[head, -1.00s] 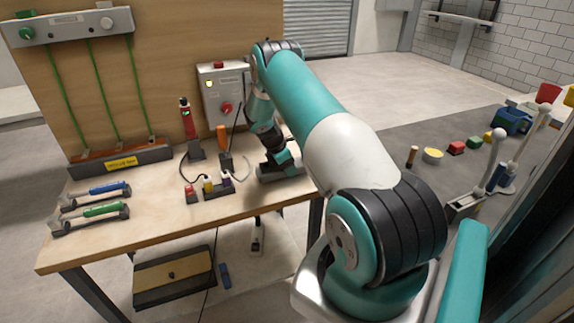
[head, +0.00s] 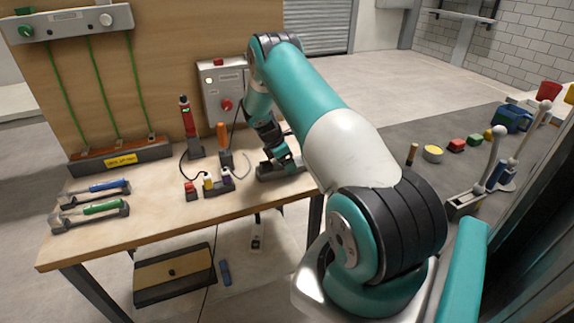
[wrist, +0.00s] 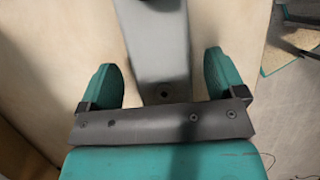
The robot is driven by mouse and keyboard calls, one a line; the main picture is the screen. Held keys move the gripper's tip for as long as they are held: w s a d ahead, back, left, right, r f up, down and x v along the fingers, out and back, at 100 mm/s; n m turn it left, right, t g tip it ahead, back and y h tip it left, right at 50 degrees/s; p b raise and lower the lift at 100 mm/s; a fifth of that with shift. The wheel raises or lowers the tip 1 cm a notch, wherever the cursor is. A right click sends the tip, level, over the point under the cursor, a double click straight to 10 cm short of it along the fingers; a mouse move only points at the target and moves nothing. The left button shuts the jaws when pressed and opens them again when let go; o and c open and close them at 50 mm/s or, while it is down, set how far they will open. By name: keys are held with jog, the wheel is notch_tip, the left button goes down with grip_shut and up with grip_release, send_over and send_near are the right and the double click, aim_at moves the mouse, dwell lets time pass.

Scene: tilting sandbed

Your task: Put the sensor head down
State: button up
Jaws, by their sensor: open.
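My gripper (head: 278,163) is open, low over the right end of the workbench. In the wrist view its two teal fingers (wrist: 160,85) stand apart, with nothing held between them. A grey block (wrist: 155,40) lies beyond and between the fingers; in the head view a dark grey base (head: 266,174) sits under the gripper. I cannot tell for sure which thing is the sensor head. An orange-handled piece (head: 222,135) stands upright in a dark holder left of the gripper.
A grey control box (head: 223,88) stands behind the gripper. Blue-handled (head: 107,187) and green-handled (head: 102,209) tools rest at the bench's left. The front middle of the bench (head: 160,215) is clear.

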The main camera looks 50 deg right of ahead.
jog(key=b+v, duration=0.2)
jog(key=v, duration=0.8)
jog(key=w+a+r+m+t+y, duration=0.1)
jog(key=a+r, duration=0.4)
jog(key=a, duration=0.3)
jog(key=w+a+r+t+y, duration=0.15)
jog(key=a+r, duration=0.25)
jog(key=a, duration=0.4)
jog(key=s+a+r+m+y, duration=0.1)
jog(key=s+a+r, duration=0.2)
jog(key=a, duration=0.4)
jog(key=s+a+r, duration=0.2)
jog(key=a+r, duration=0.1)
jog(key=a, duration=0.5)
jog(key=s+a+r+m+y, duration=0.1)
jog(key=s+a+r+y, duration=0.1)
jog(key=s+a, duration=0.6)
jog(key=s+a+r+m+y, duration=0.1)
jog(key=s+a+r+y, duration=0.1)
jog(key=s+a, duration=0.6)
jog(key=s+r, duration=0.1)
jog(key=s, duration=0.6)
jog(key=shift+a+m, duration=0.2)
jog(key=shift+m, duration=0.1)
jog(key=shift+y, duration=0.25)
